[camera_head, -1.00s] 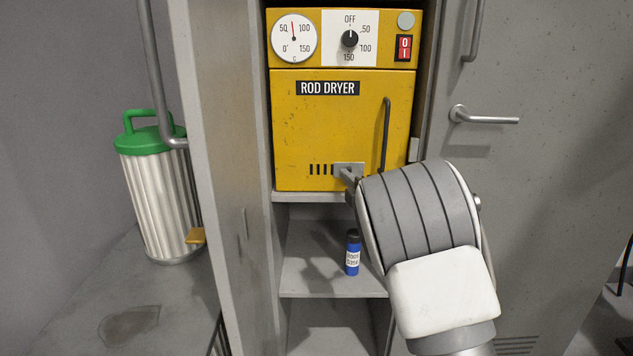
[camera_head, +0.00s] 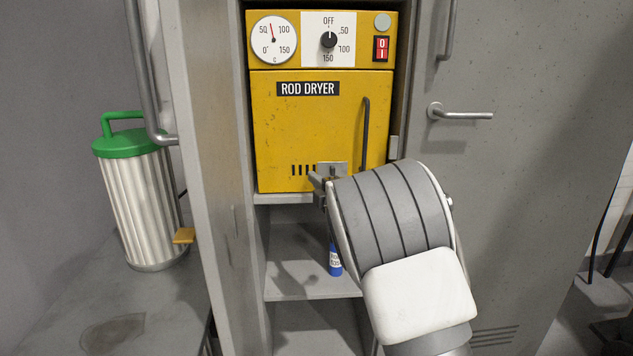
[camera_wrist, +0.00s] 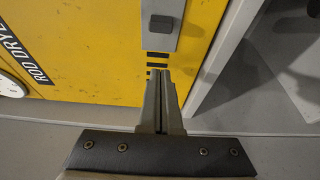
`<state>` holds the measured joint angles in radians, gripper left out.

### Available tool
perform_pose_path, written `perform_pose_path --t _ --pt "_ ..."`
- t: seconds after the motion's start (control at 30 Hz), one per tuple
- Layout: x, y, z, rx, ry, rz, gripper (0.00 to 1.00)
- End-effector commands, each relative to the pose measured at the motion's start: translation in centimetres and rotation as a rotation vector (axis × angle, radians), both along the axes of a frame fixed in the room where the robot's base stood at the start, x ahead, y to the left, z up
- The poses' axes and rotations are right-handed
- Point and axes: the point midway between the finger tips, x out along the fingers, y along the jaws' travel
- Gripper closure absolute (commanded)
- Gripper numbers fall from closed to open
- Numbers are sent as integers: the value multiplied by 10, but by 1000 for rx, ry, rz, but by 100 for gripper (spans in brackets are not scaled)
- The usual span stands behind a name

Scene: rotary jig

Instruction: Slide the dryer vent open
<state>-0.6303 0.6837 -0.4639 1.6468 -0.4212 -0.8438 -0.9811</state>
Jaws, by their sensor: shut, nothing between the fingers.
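The yellow rod dryer (camera_head: 318,120) sits in a cabinet bay. Low on its door is the vent, a row of dark slots (camera_head: 303,170) with a grey slider plate (camera_head: 340,167) at their right end. In the wrist view the slider plate (camera_wrist: 160,40) carries a dark knob (camera_wrist: 161,24), and several slots (camera_wrist: 157,65) show bare beside it. My gripper (camera_head: 315,180) is shut and empty. In the wrist view its fingertips (camera_wrist: 161,72) lie over the slots, apart from the knob. Contact with the door cannot be told.
A blue bottle (camera_head: 335,262) stands on the shelf below, partly hidden by my arm. The dryer door handle (camera_head: 365,135) is right of the vent. A cabinet wall (camera_head: 212,180) bounds the left, and a grey door (camera_head: 530,180) the right. A green-lidded bin (camera_head: 140,190) stands far left.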

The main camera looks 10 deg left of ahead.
Motion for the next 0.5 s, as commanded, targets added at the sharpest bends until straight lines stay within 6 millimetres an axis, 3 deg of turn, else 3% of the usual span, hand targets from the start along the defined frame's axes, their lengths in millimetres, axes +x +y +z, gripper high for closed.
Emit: perform_pose_path --t 0.3,0.5 --pt "-46 -33 4 2 0 -3 100" --pt "-67 -46 3 1 0 -3 100"
